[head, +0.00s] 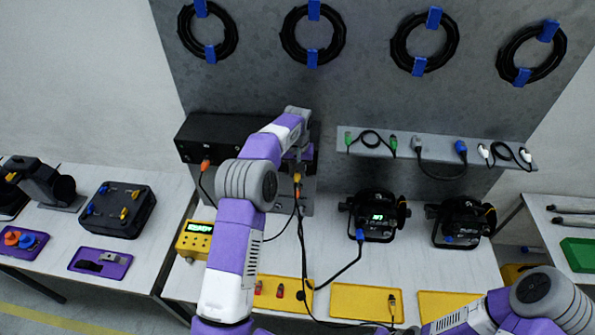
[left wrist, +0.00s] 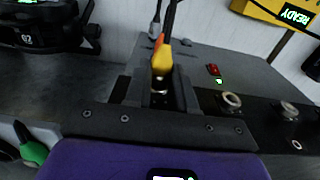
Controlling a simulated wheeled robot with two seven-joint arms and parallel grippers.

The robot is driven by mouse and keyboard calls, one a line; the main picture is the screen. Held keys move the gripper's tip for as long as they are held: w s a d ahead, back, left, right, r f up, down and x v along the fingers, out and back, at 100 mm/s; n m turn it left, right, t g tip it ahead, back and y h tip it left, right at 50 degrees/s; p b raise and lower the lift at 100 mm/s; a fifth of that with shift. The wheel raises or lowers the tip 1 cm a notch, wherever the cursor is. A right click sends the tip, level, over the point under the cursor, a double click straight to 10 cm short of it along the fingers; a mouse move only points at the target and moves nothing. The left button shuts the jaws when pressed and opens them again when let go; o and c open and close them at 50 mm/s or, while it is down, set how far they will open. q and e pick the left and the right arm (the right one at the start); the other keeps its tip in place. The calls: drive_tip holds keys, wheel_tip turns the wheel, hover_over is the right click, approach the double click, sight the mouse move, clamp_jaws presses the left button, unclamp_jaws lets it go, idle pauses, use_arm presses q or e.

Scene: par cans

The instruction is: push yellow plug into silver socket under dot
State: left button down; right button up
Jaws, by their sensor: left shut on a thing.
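The yellow plug (head: 297,178) hangs at my left gripper (head: 300,160), in front of the dark box. In the left wrist view the plug (left wrist: 162,62) sits between the two grey fingers of my left gripper (left wrist: 160,92), which are shut on it. Its black cable runs up and away. A silver ring or tip shows at its near end; I cannot tell whether it is in a socket. To its right a silver socket (left wrist: 232,100) and another silver socket (left wrist: 288,108) show on a dark panel. I cannot make out the dot clearly. My right gripper is not in view.
The black box (head: 208,137) is at the back, with an orange plug (head: 205,164) at its left. A yellow READY unit (head: 194,240) and two black lamps (head: 376,216) stand on the white table. A shelf (head: 437,150) holds several cables.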

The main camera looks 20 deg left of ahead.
use_arm(q)
drive_tip(key=shift+w+a, duration=0.15)
drive_tip(key=shift+w, duration=0.35)
drive_tip(key=c, duration=0.9)
unclamp_jaws()
drive_tip(key=shift+o, duration=0.2)
wheel_tip(320, 180, up, 8)
drive_tip(key=shift+s+f, duration=0.1)
drive_tip(key=shift+f, duration=0.1)
